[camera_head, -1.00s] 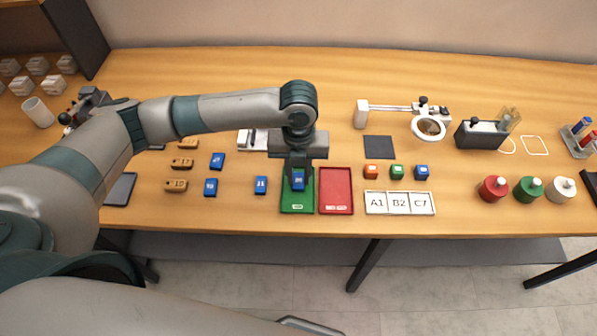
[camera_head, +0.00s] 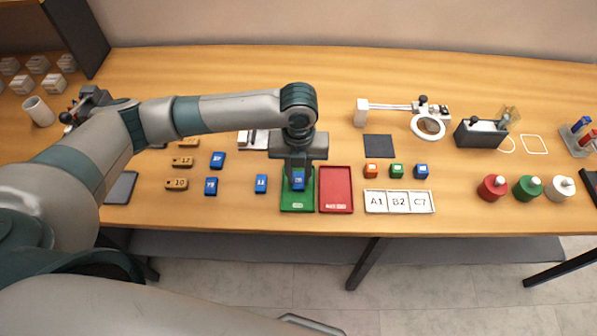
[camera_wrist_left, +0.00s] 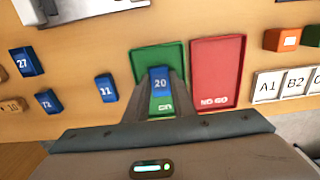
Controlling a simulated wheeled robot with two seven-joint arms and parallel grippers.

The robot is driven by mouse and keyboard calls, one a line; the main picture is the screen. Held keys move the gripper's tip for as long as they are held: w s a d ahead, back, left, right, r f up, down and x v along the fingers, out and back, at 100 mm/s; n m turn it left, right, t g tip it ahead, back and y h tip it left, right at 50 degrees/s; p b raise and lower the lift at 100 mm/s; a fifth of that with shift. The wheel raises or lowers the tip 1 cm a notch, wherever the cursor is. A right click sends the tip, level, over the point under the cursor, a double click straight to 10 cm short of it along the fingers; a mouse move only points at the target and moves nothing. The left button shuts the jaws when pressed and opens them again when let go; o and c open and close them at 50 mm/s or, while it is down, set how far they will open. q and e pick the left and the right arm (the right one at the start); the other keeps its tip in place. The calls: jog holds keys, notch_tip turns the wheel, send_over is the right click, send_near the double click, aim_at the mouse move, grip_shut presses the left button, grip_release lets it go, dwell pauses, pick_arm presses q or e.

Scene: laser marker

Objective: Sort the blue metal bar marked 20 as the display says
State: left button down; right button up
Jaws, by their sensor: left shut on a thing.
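The blue metal bar marked 20 (camera_wrist_left: 160,80) is between the fingers of my left gripper (camera_wrist_left: 162,92) in the left wrist view. In the head view the bar (camera_head: 298,181) shows over the green tray (camera_head: 297,206). My left gripper (camera_head: 298,172) is shut on the bar, pointing down. I cannot tell whether the bar touches the tray floor. The red tray (camera_head: 336,190), marked NO GO in the wrist view (camera_wrist_left: 215,70), lies right beside the green one and is empty. The display's reading is not visible; my arm covers part of the bench. My right gripper is not in view.
Other blue bars lie left of the green tray: 11 (camera_wrist_left: 107,88), 72 (camera_wrist_left: 47,101) and 27 (camera_wrist_left: 27,62). Brown tags (camera_head: 177,184) lie further left. A white A1/B2/C7 tray (camera_head: 399,202) and small cubes (camera_head: 397,171) are to the right.

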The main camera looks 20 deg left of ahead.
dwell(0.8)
pick_arm(q)
jog(key=shift+f+p, duration=0.1)
jog(key=shift+p, duration=0.25)
jog(key=c, duration=1.4)
grip_release()
